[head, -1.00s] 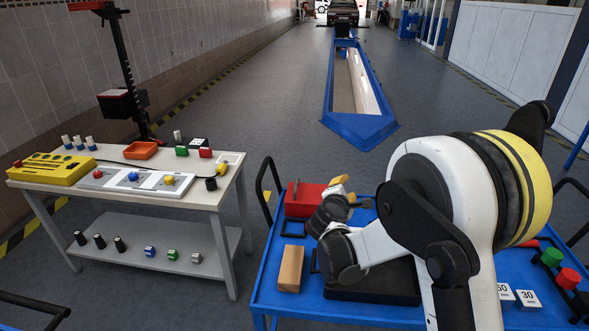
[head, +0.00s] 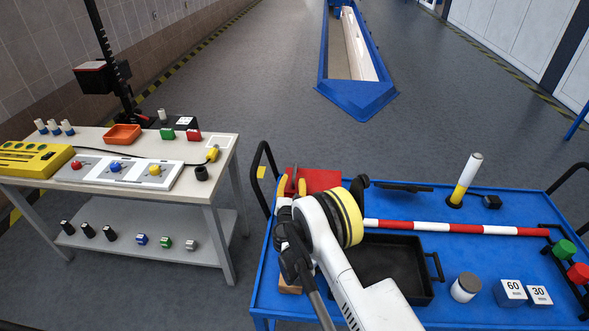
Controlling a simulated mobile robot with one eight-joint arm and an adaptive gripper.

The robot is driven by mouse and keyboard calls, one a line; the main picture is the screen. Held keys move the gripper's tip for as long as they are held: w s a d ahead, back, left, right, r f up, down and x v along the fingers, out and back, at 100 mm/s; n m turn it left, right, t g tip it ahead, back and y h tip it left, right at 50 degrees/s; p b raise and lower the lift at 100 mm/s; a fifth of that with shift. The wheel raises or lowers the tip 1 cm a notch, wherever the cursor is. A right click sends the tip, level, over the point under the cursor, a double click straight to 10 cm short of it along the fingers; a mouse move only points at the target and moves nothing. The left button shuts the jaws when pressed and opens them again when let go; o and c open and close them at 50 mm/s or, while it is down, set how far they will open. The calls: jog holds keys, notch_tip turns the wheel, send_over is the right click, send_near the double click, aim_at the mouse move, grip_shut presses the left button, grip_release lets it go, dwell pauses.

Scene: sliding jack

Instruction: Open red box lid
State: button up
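The red box (head: 322,179) sits at the back left corner of the blue cart. My arm covers much of its front and right side, and its lid looks flat and down. My gripper (head: 292,192) is at the left part of the box, its yellow fingertips close to a small upright handle-like part there. I cannot tell whether the fingers touch or grip that part. My own wrist and arm links hide most of the gripper.
The blue cart (head: 470,255) also holds a black tray (head: 395,262), a red-and-white bar (head: 450,228), an upright white-and-yellow cylinder (head: 467,180), a grey-topped jar (head: 466,287) and number blocks (head: 510,292). A workbench (head: 195,150) with several small parts stands at left.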

aim_at(296, 166)
jog(key=w, duration=0.3)
jog(key=w+b, duration=0.1)
jog(key=w, duration=0.1)
jog(key=shift+w+d+f+b, duration=0.1)
jog(key=shift+w+f+b, duration=0.1)
jog(key=shift+w+b, duration=0.15)
grip_shut()
